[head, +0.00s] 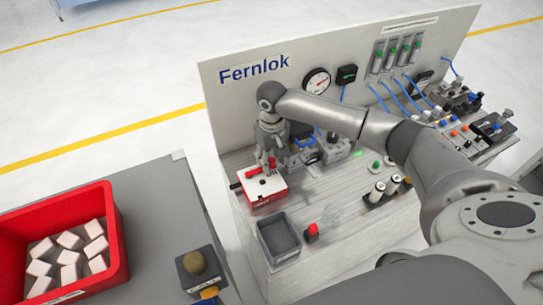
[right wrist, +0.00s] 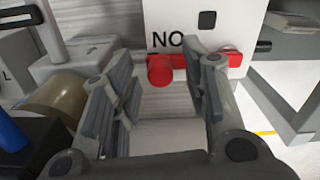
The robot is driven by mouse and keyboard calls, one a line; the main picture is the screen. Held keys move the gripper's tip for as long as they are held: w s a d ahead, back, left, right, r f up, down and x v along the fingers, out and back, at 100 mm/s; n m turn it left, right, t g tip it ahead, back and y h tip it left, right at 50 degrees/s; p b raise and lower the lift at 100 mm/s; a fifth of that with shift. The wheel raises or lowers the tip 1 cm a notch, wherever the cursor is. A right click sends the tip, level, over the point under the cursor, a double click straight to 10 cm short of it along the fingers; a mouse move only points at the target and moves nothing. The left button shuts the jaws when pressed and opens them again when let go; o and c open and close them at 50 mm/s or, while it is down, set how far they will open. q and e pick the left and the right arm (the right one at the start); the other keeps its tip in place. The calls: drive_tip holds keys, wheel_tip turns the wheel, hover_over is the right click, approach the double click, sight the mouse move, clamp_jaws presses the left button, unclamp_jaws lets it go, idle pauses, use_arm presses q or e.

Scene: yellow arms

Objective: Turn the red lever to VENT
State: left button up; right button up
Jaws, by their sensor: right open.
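The red lever (right wrist: 222,62) shows in the right wrist view as a red bar with a round knob (right wrist: 160,70) at its left end. It lies in front of a white plate (right wrist: 185,18) with a black square and the partly covered letters "NO". My right gripper (right wrist: 163,84) is open, with the knob between its two fingers or just beyond them; contact cannot be told. In the head view my right gripper (head: 266,167) points down at a red and white box (head: 265,190), covering part of it. The word VENT is not readable. My left gripper is not in view.
A grey bin (head: 278,240) and a red knob (head: 312,232) stand in front of the box. A panel (head: 225,100) marked "Fernlok" rises behind. Fittings and blue hoses crowd the right. A red crate (head: 117,235) with white blocks stands at left.

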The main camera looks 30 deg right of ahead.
clamp_jaws()
drive_tip(key=shift+w, duration=0.1)
idle(0.4)
